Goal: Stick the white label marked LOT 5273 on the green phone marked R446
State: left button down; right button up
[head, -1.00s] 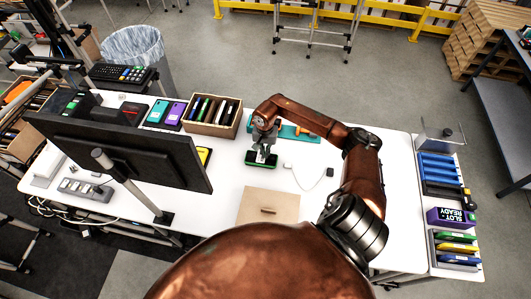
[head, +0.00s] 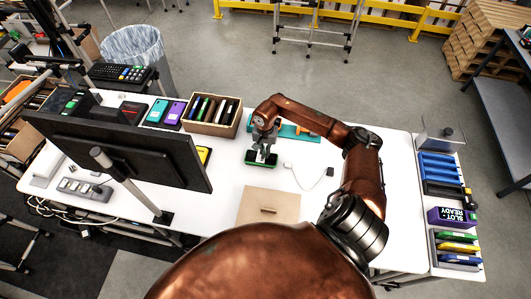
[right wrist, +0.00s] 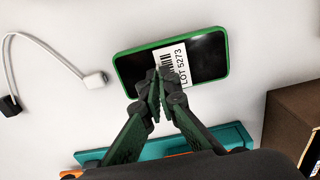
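The green phone (right wrist: 216,50) lies on the white table with its black screen up; in the head view it shows as a green-edged slab (head: 262,164) under my right gripper. No R446 mark can be read. The white label (right wrist: 178,64), with a barcode and LOT 5273, is over the middle of the screen; I cannot tell whether it touches the glass. My right gripper (right wrist: 161,82) is over the phone's near long edge, its fingertips drawn together at the label's edge and hiding part of it. My left gripper is not in view.
A white cable (head: 308,180) lies right of the phone, and a teal tray (head: 297,133) behind it. A cardboard panel (head: 268,206) lies in front. A monitor (head: 125,145) blocks the left side.

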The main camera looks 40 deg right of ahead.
jog(key=o, duration=0.6)
jog(key=shift+r+p, duration=0.9)
jog(key=shift+r, duration=8.05)
